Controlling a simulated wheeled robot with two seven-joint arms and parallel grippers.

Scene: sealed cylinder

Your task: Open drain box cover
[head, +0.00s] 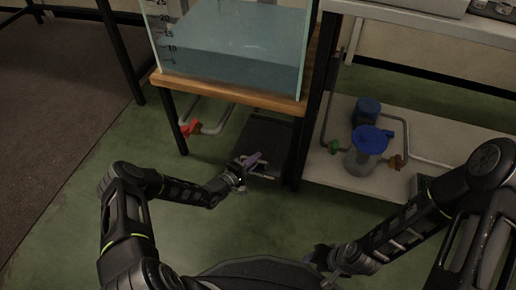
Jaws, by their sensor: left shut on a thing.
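The drain box cover (272,138) shows as a dark, flat panel under the water tank, low near the green floor. My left gripper (252,163) is at the panel's near left edge and is shut on the cover there. The fingers hide the exact point of grip, and I cannot tell how far the cover is raised. My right gripper (322,262) is low at the front, near my base and apart from the cover. Its fingers are too small and dark to tell open from shut.
A glass tank of water (235,45) stands on a wooden-topped table (230,91) above the cover. A red valve (190,128) and pipe hang beneath it. A white shelf (340,178) at right holds a blue-lidded filter jar (366,155), pipes and valves. Green floor at left is clear.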

